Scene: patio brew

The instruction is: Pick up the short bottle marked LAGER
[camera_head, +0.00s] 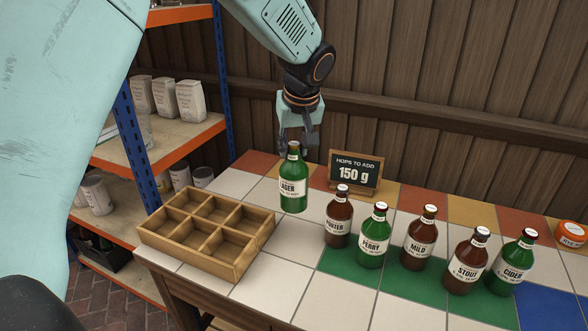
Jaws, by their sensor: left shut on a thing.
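A short green bottle marked LAGER (293,190) is upright near the back of the tiled table, right of a wooden crate. My left gripper (293,143) comes down from above and is shut on the neck of the LAGER bottle. The bottle appears to be held a little above the tiles, though its gap to the table is hard to judge. The gripper hides part of the bottle's neck. My right gripper is not in view.
An empty divided wooden crate (243,258) stands at the table's left. Brown and green bottles marked PORTER (338,220), PERRY (372,240), MILD (419,244), STOUT (466,266) and CIDER (512,266) stand to the right. A sign (355,173) stands behind.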

